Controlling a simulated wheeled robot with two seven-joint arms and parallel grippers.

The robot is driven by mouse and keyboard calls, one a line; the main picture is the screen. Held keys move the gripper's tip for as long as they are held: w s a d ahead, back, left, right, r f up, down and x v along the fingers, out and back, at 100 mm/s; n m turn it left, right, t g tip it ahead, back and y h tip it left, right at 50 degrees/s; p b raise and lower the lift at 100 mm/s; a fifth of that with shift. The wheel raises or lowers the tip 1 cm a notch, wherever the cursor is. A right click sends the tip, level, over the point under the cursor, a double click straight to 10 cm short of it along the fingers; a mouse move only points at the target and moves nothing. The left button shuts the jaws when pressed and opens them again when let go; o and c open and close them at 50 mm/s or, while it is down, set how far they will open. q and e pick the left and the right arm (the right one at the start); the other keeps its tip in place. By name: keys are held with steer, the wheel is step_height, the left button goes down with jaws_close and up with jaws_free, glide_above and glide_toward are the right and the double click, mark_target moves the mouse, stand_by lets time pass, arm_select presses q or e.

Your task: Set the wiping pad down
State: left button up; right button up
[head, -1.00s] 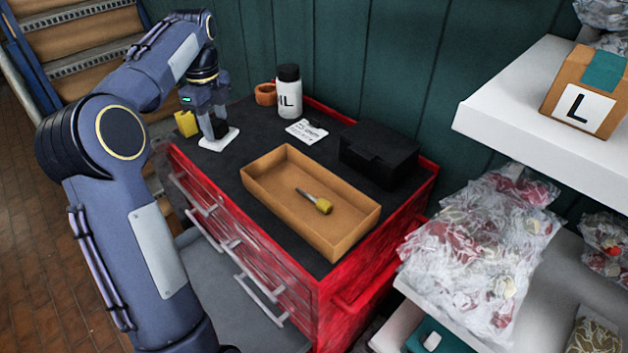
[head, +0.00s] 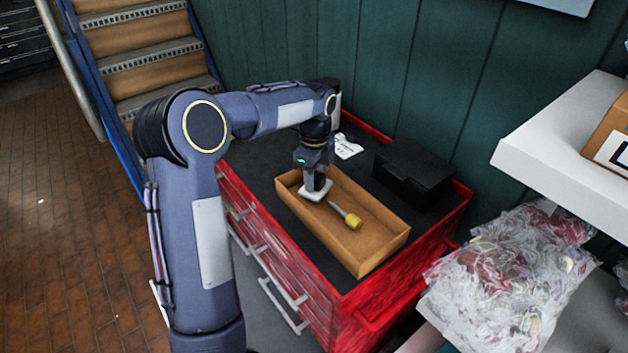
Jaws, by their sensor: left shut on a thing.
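The wiping pad (head: 316,194) is a white pad with a dark grip on top. My left gripper (head: 316,178) points down and is shut on its dark grip. The pad is at the far left end of a shallow brown tray (head: 371,257), inside its outline in the head view. I cannot tell whether the pad touches the tray floor. A screwdriver with a yellow handle (head: 353,221) lies in the tray, close to the right of the pad. My right gripper is not in view.
The tray stands on the dark top of a red tool cabinet (head: 341,311). A black box (head: 413,174) stands behind it to the right. A white card (head: 346,147) lies behind my gripper. A shelf with clear bags (head: 512,275) is on the right.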

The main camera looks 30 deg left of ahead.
arm_select(q)
steer(key=shift+a+f, duration=0.1)
steer(key=shift+f, duration=0.9)
steer(key=shift+f, duration=0.15)
steer(key=o, duration=1)
steer(key=shift+o, duration=0.2)
